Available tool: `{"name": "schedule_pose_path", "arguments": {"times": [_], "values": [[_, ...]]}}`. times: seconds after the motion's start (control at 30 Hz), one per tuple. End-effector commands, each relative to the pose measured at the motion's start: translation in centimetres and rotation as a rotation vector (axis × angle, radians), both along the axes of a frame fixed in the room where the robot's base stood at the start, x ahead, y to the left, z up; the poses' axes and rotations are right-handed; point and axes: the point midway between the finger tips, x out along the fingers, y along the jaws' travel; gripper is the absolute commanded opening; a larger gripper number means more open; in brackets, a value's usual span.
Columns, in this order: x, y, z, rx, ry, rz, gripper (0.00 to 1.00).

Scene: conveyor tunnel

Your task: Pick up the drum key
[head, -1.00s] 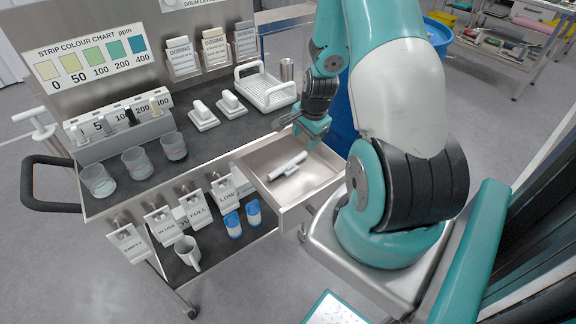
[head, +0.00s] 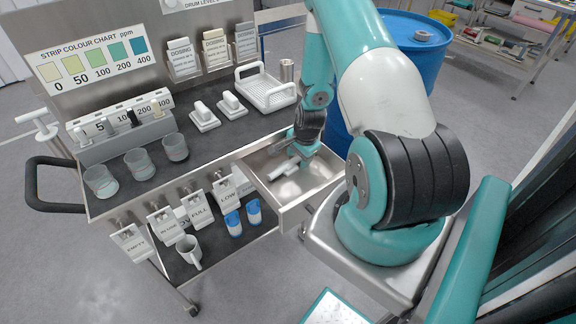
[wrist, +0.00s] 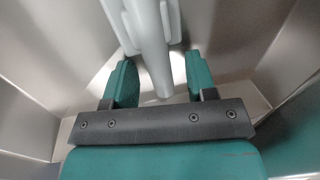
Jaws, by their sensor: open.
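The drum key (head: 284,168) is a pale grey-white piece lying in the open metal drawer (head: 312,196) of the trolley. My gripper (head: 296,156) is down in the drawer over the key and hides part of it. In the wrist view the key (wrist: 152,58) runs between the two teal fingers of my gripper (wrist: 160,66), with its wider part beyond the fingertips. The fingers are apart, with gaps showing on both sides of the key.
The drawer walls (wrist: 45,60) rise close around my gripper. The trolley top (head: 175,125) holds several beakers, white blocks and a white basket (head: 268,90). A blue drum (head: 415,45) stands behind my arm.

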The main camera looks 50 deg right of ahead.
Motion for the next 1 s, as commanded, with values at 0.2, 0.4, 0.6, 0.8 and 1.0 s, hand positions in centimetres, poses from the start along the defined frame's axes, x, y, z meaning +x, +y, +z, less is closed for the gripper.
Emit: {"name": "schedule_pose_path", "arguments": {"times": [0.2, 0.4, 0.6, 0.8, 1.0], "values": [[-0.1, 0.1, -0.2, 0.002, 0.003, 0.000, 0.17], [-0.1, 0.1, -0.1, 0.002, 0.002, 0.000, 0.00], [-0.1, 0.1, 0.0, 0.001, 0.002, 0.000, 0.00], [-0.5, 0.1, 0.7, 0.001, 0.001, 0.000, 0.00], [-0.3, 0.1, 4.1, -0.003, -0.003, 0.001, 0.00]]}}
